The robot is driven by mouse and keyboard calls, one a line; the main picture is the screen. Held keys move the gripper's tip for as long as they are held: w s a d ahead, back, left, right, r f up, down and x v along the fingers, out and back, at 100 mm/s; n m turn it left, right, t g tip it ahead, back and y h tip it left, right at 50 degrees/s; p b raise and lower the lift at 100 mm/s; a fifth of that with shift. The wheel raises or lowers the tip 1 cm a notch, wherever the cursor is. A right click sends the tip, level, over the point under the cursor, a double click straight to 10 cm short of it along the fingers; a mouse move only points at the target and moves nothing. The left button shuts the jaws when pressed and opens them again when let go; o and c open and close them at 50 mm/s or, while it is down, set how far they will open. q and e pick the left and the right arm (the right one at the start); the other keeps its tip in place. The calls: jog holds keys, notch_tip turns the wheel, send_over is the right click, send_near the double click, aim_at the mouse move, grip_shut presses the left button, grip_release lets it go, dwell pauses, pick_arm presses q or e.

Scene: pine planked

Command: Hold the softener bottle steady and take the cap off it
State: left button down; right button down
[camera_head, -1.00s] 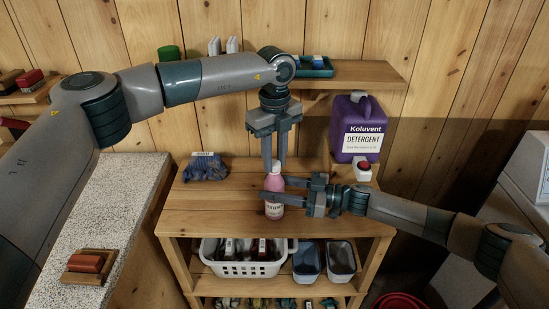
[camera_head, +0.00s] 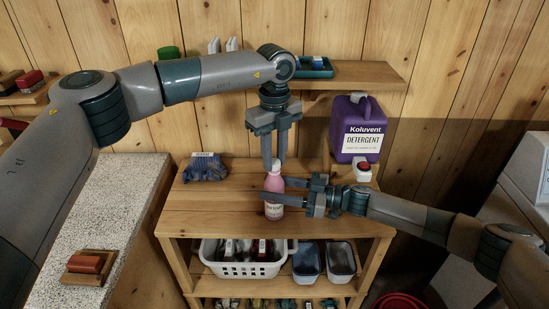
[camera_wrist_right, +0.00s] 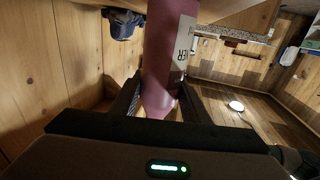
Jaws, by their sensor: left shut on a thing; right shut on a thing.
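The pink softener bottle (camera_head: 273,209) stands upright on the wooden shelf unit's top, with a white label on its front. My right gripper (camera_head: 272,196) comes in from the right and is shut on the bottle's body. In the right wrist view the pink bottle (camera_wrist_right: 168,60) is held between the two fingers. My left gripper (camera_head: 275,167) points straight down from above, its fingers shut on the cap (camera_head: 277,166) at the bottle's top. The cap is small and mostly hidden by the fingers; I cannot tell whether it has come loose from the neck.
A white basket (camera_head: 240,268) and two bins (camera_head: 341,262) sit below. A wall shelf (camera_head: 380,74) hangs behind.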

aim_at(274, 162)
pick_arm(q)
jog(key=shift+r, duration=0.65)
jog(key=shift+r, duration=0.15)
jog(key=shift+r, duration=2)
pick_arm(e)
jog(key=c, duration=0.9)
grip_release()
pick_arm(q)
jog(key=shift+f, duration=0.1)
pick_arm(e)
jog(key=shift+d, duration=0.1)
